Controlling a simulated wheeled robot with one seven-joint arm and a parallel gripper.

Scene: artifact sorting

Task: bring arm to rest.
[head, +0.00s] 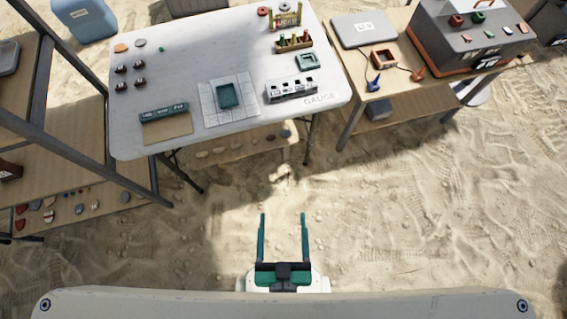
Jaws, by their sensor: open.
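My gripper (284,218) shows at the bottom middle of the head view. Its two long green fingers are apart and parallel, pointing up the picture, with nothing between them. Below the fingers are its dark and green palm and a white wrist part. It is over bare sand, apart from the tables. The rest of my arm is hidden behind the pale front edge of my own body at the bottom.
A white table (205,62) stands ahead, bearing a green tray (228,95), a gauge block (292,89) and small pieces. A wooden table (398,83) with a grey case (470,38) is at right. A shelf (85,205) is at left. Open sand (420,220) lies between.

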